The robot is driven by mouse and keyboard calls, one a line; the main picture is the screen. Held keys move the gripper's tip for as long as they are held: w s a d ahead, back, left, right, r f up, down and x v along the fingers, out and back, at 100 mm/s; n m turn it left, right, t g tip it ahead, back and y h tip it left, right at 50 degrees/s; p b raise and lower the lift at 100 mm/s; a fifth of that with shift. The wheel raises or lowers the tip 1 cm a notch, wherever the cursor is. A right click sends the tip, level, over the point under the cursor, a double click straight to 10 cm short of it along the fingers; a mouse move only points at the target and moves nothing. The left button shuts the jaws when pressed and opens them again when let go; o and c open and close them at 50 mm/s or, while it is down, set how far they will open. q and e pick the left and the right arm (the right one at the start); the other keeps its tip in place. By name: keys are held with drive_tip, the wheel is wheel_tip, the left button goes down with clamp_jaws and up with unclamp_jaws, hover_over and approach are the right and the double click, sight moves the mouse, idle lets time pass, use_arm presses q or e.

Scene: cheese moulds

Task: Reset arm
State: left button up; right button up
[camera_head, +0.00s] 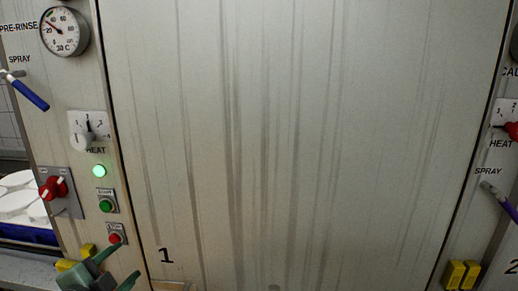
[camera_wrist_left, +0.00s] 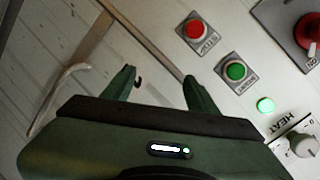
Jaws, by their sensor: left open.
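My left gripper (camera_head: 117,264) is at the lower left of the head view, in front of the control panel below the red button (camera_head: 115,238). In the left wrist view its two green fingers (camera_wrist_left: 160,80) are apart with nothing held between them. The red button also shows there (camera_wrist_left: 195,30), beyond the fingers, with the green button (camera_wrist_left: 235,70) near the right finger. I cannot tell whether a finger touches the panel. My right gripper is in neither view.
A large steel door (camera_head: 300,130) marked 1 fills the middle. On the left panel are a red rotary switch (camera_head: 54,188), a heat dial (camera_head: 88,130), a lit green lamp (camera_head: 99,171) and a blue-handled spray lever (camera_head: 30,94). A blue crate (camera_head: 28,235) with white moulds stands far left.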

use_arm(q)
drive_tip(key=s+d+f+n+g, duration=0.5)
drive_tip(key=s+f+g, duration=0.1)
drive_tip(key=s+f, duration=0.7)
drive_tip(key=s+d+f+n+g, duration=0.4)
drive_tip(key=s+f+n+g, duration=0.1)
drive_tip(key=s+f, duration=0.8)
wheel_tip(320, 180, down, 27)
drive_tip(key=s+g, duration=0.1)
drive_tip(key=s, duration=0.1)
drive_tip(key=s+a+f+g, duration=0.1)
drive_tip(key=s+a+f, duration=0.1)
drive_tip(key=s+f, duration=1.3)
drive_tip(key=shift+s+a+f+g+y, duration=0.3)
drive_tip(key=shift+s+a, duration=0.1)
drive_tip(key=shift+s, duration=0.5)
idle(1.7)
